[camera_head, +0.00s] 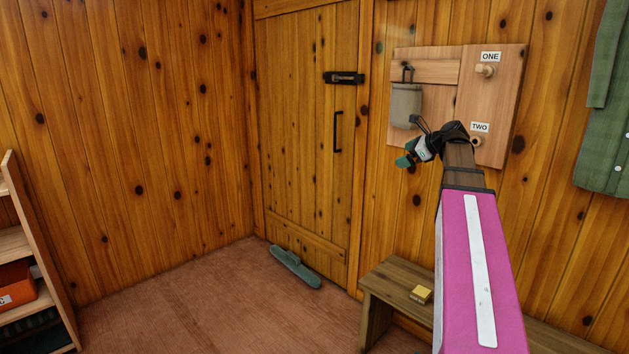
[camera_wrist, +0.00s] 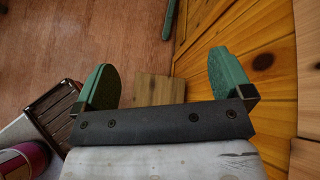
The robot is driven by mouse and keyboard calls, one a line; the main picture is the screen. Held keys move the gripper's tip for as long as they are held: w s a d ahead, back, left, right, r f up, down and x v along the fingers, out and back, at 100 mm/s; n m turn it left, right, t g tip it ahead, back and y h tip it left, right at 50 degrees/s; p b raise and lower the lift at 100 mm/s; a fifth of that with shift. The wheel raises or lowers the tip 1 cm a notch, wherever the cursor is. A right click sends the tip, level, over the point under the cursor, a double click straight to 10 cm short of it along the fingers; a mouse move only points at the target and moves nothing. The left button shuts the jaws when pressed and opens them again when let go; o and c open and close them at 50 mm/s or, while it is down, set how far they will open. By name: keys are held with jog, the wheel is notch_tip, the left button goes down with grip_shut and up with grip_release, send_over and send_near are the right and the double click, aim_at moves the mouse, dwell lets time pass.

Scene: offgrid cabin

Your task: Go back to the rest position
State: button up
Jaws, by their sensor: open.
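My gripper (camera_head: 408,158) is in front of the wooden board at the right, close to the "TWO" label in the picture. Its green fingers point left, and whether it touches the board cannot be told. In the wrist view my gripper (camera_wrist: 166,72) is open, with two green fingers wide apart and nothing between them. My pink arm rises from the lower right of the head view.
The board (camera_head: 431,72) carries a hanging grey pouch (camera_head: 406,105) and pegs. A bench (camera_head: 385,285) with a small yellow block (camera_head: 421,294) stands below. A shelf (camera_head: 35,265) stands left; the middle floor is clear.

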jog(key=s+a+f+n+g+h, duration=0.1)
jog(key=s+a+f+n+g, duration=0.15)
jog(key=f, duration=0.65)
jog(key=s+a+f+n+g+h, duration=0.1)
jog(key=s+a+f+n+h, duration=0.2)
jog(key=f, duration=0.6)
jog(key=s+a+f+n+g, duration=0.1)
jog(key=s+a+f+n, duration=0.3)
jog(key=f, duration=0.6)
jog(key=s+a+f+n+g+h, duration=0.1)
jog(key=s+f+n+g+h, duration=0.1)
jog(key=s+f+n, duration=0.4)
jog(key=s+a+f+n+g+h, duration=0.2)
jog(key=s+f+n, duration=0.5)
jog(key=f, duration=0.5)
